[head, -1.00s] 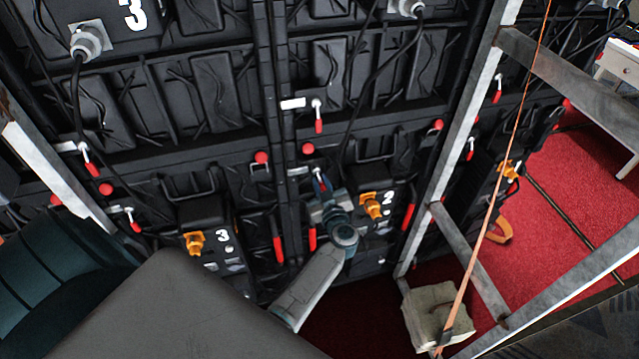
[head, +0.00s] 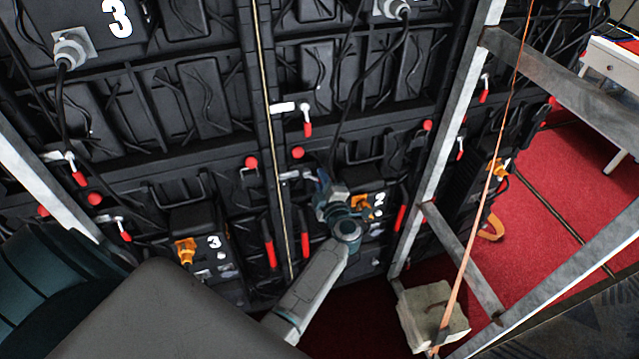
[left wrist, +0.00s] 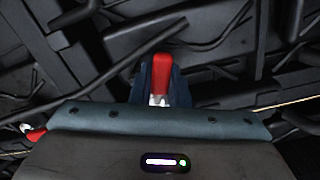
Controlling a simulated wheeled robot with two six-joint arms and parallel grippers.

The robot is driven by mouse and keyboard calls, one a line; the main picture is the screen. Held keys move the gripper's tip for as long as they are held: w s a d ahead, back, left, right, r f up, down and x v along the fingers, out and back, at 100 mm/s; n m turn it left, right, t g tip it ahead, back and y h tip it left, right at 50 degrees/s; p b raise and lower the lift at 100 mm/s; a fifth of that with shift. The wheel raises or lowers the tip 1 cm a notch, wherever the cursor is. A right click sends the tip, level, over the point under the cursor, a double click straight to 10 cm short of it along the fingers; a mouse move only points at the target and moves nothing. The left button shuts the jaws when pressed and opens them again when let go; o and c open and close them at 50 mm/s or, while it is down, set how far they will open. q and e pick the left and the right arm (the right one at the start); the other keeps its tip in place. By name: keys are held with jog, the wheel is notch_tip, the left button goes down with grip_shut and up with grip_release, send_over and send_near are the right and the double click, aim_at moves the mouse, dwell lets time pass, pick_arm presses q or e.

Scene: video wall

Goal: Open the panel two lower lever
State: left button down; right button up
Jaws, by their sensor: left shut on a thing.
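The panel two lower lever has a red handle, which stands between my dark blue fingertips in the left wrist view (left wrist: 161,63). In the head view its pale latch part (head: 291,176) shows beside the panel seam; its handle is mostly hidden by my gripper. My left gripper (head: 322,184) is shut on this lever. Panel two (head: 352,135) is black, with a control box marked 2 (head: 376,228) right of my gripper. A thin pale line (head: 272,130) shows along the seam between panels two and three. My right gripper is not in view.
An upper lever (head: 307,122) with a red handle hangs above on the same seam. Red side handles (head: 269,250) flank the seam lower down. A metal frame post (head: 447,140) and a sandbag (head: 433,316) stand to the right. Panel three's box (head: 205,250) is at left.

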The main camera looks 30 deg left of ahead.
pick_arm(q)
jog(key=shift+d+r+n+b, duration=0.1)
jog(key=shift+r+n+b, duration=0.2)
jog(key=shift+n, duration=0.75)
jog(key=shift+r+n+b, duration=0.15)
jog(key=shift+r+n, duration=0.15)
jog(key=shift+n, duration=0.75)
jog(key=c, duration=1.4)
grip_release()
jog(key=shift+r, duration=0.1)
jog(key=shift+d, duration=0.1)
